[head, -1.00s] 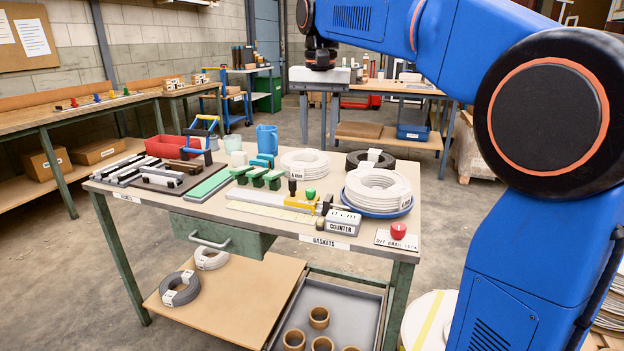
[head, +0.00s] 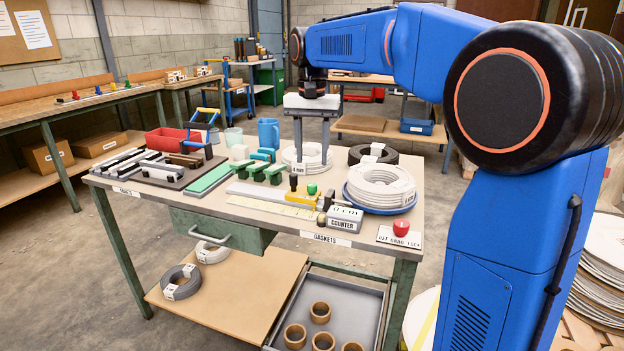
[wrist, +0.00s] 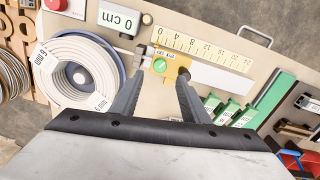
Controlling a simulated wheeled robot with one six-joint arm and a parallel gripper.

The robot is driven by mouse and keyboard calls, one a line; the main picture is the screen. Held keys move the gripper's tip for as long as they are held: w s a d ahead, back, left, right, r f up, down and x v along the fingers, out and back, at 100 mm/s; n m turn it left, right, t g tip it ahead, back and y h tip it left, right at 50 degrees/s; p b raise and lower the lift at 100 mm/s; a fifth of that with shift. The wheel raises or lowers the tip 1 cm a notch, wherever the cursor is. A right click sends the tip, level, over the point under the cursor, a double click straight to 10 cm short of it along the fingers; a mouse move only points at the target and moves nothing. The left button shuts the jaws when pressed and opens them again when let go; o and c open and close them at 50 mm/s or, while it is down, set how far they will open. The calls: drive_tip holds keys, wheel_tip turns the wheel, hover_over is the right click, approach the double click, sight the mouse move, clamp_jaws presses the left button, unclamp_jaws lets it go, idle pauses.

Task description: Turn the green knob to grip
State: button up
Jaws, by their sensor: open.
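The green knob (head: 312,188) stands on a yellow block (head: 302,200) on the gasket table in the head view. In the wrist view the knob (wrist: 160,66) shows a light mark on its top, and the yellow block (wrist: 165,58) sits near the zero end of the ruler (wrist: 208,48). My gripper (head: 312,160) points down, open and empty, above the table behind the knob in the head view. In the wrist view my gripper's fingers (wrist: 161,78) spread to either side of the knob's line, apart from it. The counter (wrist: 118,18) reads 0 cm.
Near the knob are a white coil on a blue dish (head: 380,187), green-topped blocks (head: 255,170), and a red knob (head: 399,228) on a plate at the table's right corner. A blue jug (head: 268,133) stands behind. The table's front strip is mostly clear.

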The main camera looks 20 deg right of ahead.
sight(312, 184)
wheel_tip(312, 184, down, 8)
drive_tip(key=shift+r, duration=0.15)
drive_tip(key=shift+c, duration=0.7)
clamp_jaws()
